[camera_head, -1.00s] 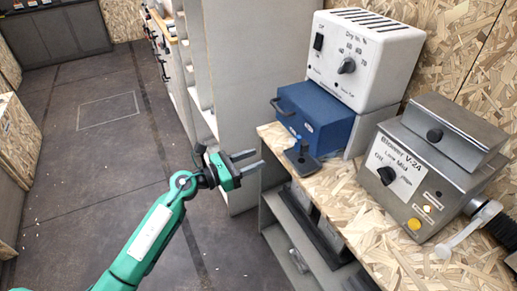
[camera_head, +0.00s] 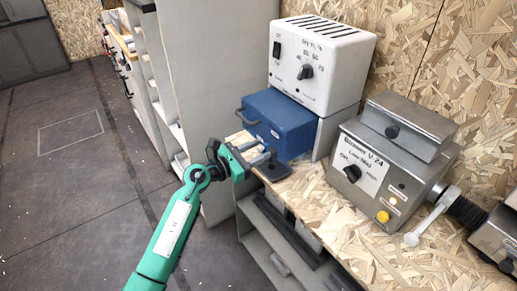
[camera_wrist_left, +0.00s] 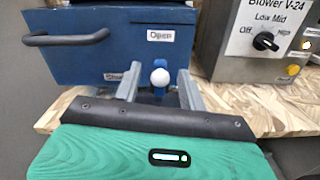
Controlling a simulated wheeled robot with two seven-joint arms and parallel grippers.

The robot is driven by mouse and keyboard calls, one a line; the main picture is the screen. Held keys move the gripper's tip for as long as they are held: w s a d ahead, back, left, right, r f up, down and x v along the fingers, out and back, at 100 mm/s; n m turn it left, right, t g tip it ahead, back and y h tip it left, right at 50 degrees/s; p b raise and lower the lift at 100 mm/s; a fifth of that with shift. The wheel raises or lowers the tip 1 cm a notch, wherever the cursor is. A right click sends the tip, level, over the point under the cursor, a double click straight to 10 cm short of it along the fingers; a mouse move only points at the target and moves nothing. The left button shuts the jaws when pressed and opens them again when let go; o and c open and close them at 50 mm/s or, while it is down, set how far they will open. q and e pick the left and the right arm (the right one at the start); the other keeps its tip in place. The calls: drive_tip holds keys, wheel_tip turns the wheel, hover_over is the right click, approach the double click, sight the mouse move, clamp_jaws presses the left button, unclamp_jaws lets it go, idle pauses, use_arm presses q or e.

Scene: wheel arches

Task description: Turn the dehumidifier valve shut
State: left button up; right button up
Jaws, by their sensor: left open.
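The white dehumidifier (camera_head: 345,80) with a black dial stands on top of a blue box (camera_head: 300,125). In the left wrist view the blue box (camera_wrist_left: 90,45) bears an "Open" label on its front and a lower "Shut" label, partly covered by a finger. A round white knob (camera_wrist_left: 160,77), with blue parts beside and below it, shows between my fingertips; it looks like the valve handle. My left gripper (camera_head: 260,155) is open at the box's front, its fingers either side of the knob. Contact cannot be told. My right gripper is not in view.
A grey blower unit (camera_head: 375,170) with a black dial stands to the right on the chipboard bench (camera_head: 330,205). A black handle (camera_wrist_left: 65,38) juts from the blue box's left. A grey cabinet (camera_head: 210,70) stands behind my left arm; the floor at left is clear.

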use_arm(q)
drive_tip(key=shift+w+d, duration=0.25)
drive_tip(key=shift+d, duration=0.1)
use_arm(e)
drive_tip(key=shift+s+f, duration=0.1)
use_arm(q)
drive_tip(key=shift+c, duration=0.2)
clamp_jaws()
